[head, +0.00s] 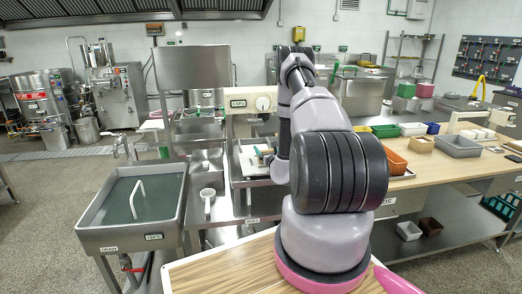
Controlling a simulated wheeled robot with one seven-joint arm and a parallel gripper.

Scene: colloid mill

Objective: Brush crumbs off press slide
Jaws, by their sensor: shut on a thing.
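The press appears to be the cream frame (240,103) with a label and a round dial, in the middle of the head view. Below it lies a white slab (246,161) in a metal tray, which looks like the press slide. My arm reaches forward over its right side. My gripper (268,158) is small and partly hidden by my arm, low over the slab. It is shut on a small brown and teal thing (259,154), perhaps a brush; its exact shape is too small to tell. Crumbs cannot be made out at this size.
A steel sink (135,210) with grey-green water stands at the left. A white handled cup (207,200) sits on the steel bench between. A wooden table (455,165) at the right holds several coloured bins and a grey tray (457,146). Open floor shows at the far left.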

